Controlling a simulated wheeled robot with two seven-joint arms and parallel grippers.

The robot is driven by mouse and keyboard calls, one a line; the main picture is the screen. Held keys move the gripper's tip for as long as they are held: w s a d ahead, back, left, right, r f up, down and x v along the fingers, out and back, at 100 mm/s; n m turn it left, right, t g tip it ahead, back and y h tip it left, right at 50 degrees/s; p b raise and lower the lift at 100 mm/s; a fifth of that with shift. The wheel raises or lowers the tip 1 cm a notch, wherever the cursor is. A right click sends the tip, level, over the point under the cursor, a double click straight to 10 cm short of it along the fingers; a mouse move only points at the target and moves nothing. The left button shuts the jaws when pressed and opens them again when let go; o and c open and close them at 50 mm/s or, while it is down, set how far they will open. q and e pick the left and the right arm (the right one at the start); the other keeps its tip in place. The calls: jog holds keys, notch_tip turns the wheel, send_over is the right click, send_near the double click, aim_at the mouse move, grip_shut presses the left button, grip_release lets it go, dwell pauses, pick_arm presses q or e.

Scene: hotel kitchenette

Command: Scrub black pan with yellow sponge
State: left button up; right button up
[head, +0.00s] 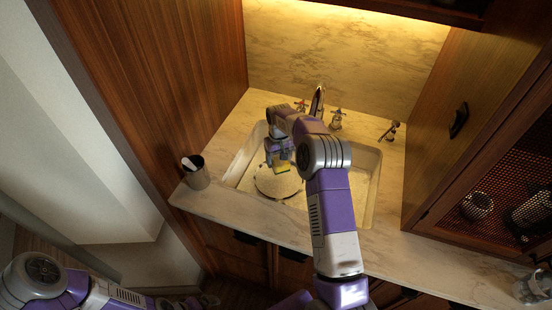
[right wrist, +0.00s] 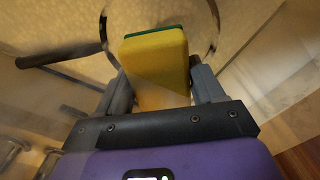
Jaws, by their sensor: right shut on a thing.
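The yellow sponge (head: 283,169) is in my right gripper (head: 281,161), inside the sink. In the right wrist view, the sponge (right wrist: 154,60) sits between the two fingers of my right gripper (right wrist: 160,90), with its green layer at the far edge. The pan (head: 277,186) lies in the sink below the sponge; its inside looks pale. In the right wrist view, the pan's round rim (right wrist: 216,28) and dark handle (right wrist: 58,55) show behind the sponge. I cannot tell whether sponge and pan touch. My left arm is at the bottom left, its gripper not clearly visible.
The sink (head: 362,190) is set in a marble counter (head: 225,205), with a faucet (head: 318,100) behind it. A cup with utensils (head: 196,175) stands at the counter's left end. A glass (head: 533,287) stands at the lower right. Wooden cabinets (head: 160,70) flank the sink.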

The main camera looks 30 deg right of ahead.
jog(key=shift+s+f, duration=0.15)
jog(key=shift+f, duration=0.2)
jog(key=b, duration=0.6)
send_near(270, 185)
jog(key=shift+s+d+f, duration=0.2)
jog(key=shift+d+f, duration=0.75)
jog(key=shift+s+d+f, duration=0.2)
jog(key=shift+d+f, duration=0.7)
jog(key=shift+f+b, duration=0.55)
jog(key=shift+f, duration=0.8)
jog(key=shift+d, duration=0.1)
